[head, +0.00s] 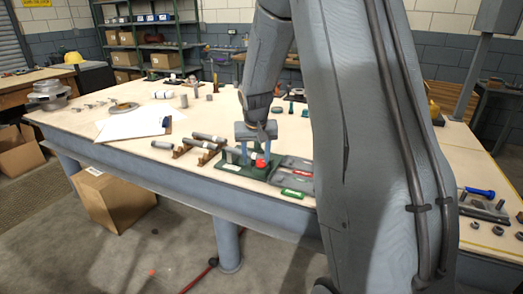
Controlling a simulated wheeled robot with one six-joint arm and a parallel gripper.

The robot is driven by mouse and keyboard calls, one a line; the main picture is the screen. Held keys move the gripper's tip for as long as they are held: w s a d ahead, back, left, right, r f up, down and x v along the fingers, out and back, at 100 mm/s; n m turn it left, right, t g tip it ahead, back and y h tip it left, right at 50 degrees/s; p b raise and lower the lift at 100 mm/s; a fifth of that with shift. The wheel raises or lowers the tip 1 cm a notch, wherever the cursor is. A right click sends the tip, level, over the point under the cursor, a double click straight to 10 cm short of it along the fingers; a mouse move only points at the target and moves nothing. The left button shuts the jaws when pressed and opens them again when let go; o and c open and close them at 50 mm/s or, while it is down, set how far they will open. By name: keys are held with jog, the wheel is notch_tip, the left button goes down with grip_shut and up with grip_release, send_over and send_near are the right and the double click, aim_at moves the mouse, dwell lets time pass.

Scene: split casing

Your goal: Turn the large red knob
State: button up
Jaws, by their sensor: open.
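A red knob (260,163) sits on a green base plate (230,167) on the table, near its front edge. It is small in the head view, and its upper part is close to my gripper. My gripper (252,148) points down over the green plate, its fingers apart at the knob. I cannot tell from this view whether the fingers touch the knob or stand around it. My arm comes down from above and hides part of the table to the right.
Grey cylinders on stands (208,138) lie left of the plate. Grey trays with red and green labels (291,170) lie right of it. White papers (140,127) lie further left. A cardboard box (112,203) stands on the floor by the table.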

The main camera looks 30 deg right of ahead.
jog(key=m+p, duration=0.1)
send_near(261, 161)
jog(key=shift+t, duration=0.4)
jog(key=shift+s+p+x, duration=0.1)
jog(key=shift+p+x, duration=0.4)
jog(key=shift+x, duration=1.55)
jog(key=shift+s+p+x, duration=0.15)
jog(key=shift+p+x, duration=0.35)
jog(key=shift+x, duration=1.5)
jog(key=shift+f, duration=0.1)
jog(key=c, duration=1.1)
jog(key=shift+o, duration=0.2)
jog(key=shift+f+h+b, duration=0.15)
jog(key=shift+h+b, duration=0.15)
jog(key=shift+b, duration=0.55)
